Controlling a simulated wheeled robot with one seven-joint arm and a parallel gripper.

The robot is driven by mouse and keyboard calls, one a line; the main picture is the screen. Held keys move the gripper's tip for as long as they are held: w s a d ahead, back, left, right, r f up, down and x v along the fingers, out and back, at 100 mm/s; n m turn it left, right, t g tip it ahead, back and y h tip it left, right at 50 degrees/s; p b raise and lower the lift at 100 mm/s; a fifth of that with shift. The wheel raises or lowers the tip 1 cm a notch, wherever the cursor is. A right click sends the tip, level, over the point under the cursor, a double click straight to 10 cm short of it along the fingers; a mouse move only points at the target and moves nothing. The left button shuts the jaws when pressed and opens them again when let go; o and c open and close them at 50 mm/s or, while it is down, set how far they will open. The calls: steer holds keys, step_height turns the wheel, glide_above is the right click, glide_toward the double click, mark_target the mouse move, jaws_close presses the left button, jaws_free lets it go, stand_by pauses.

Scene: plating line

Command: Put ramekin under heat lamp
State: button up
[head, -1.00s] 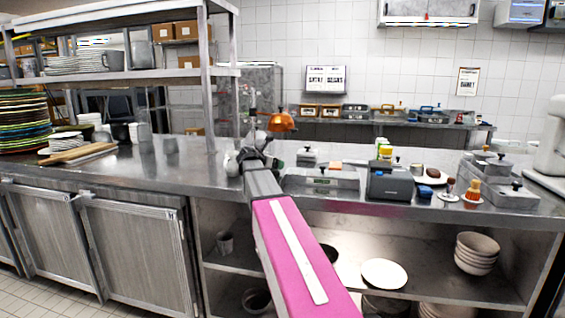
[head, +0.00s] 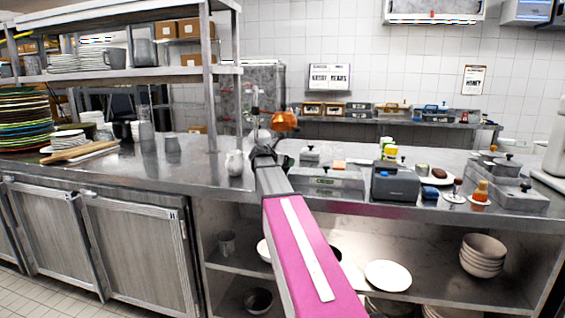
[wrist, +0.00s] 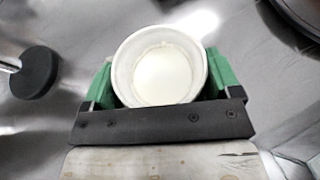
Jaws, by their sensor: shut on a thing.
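A white ramekin (wrist: 165,72) sits between the green fingers of my gripper (wrist: 160,88) in the wrist view. The gripper is shut on it, and its pale inside faces the camera. Below it the grey metal counter shows; I cannot tell the height. In the head view an orange-copper heat lamp (head: 285,121) stands at the back of the counter, just beyond and slightly right of the end of my arm. The gripper and ramekin are mostly hidden there by my own arm.
Metal containers (head: 327,180) and a dark grey box (head: 396,182) stand to the right. A shelf post (head: 209,90) rises at the left. A black disc with a metal rod (wrist: 35,73) shows in the wrist view.

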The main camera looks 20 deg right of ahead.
steer(key=shift+f, duration=0.1)
steer(key=o, duration=0.8)
steer(key=shift+s+a, duration=0.1)
steer(key=s+a, duration=0.2)
steer(key=a, duration=0.2)
steer(key=s+a+r, duration=0.1)
steer(key=s+a, duration=0.2)
steer(key=a, duration=0.1)
steer(key=s+a, duration=0.3)
steer(key=a, duration=0.1)
steer(key=shift+a+r, duration=0.1)
steer(key=shift+r, duration=0.1)
